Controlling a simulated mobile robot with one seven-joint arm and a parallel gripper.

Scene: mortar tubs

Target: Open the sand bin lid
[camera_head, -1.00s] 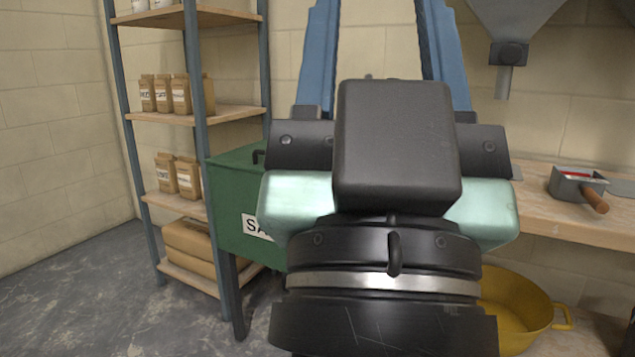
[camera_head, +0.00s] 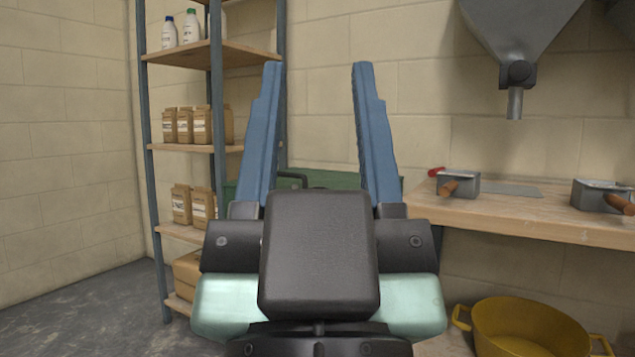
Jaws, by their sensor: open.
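The green sand bin (camera_head: 338,179) stands against the back wall, behind my gripper. Only a strip of its top shows between and beside the fingers; its front and label are hidden by my gripper. A dark handle (camera_head: 293,176) shows at the bin's top, between the fingers in the picture and nearer the left one. The lid looks closed. My gripper (camera_head: 317,67) is open and empty, its two blue fingers pointing up in the picture. I cannot tell how far the fingers are from the handle.
A shelf rack (camera_head: 217,130) with paper bags and bottles stands left of the bin. On the right, a wooden bench (camera_head: 480,212) holds metal scoop-like tools (camera_head: 458,184) under a grey hopper (camera_head: 520,30). A yellow tub (camera_head: 525,325) sits below the bench. Floor at left is clear.

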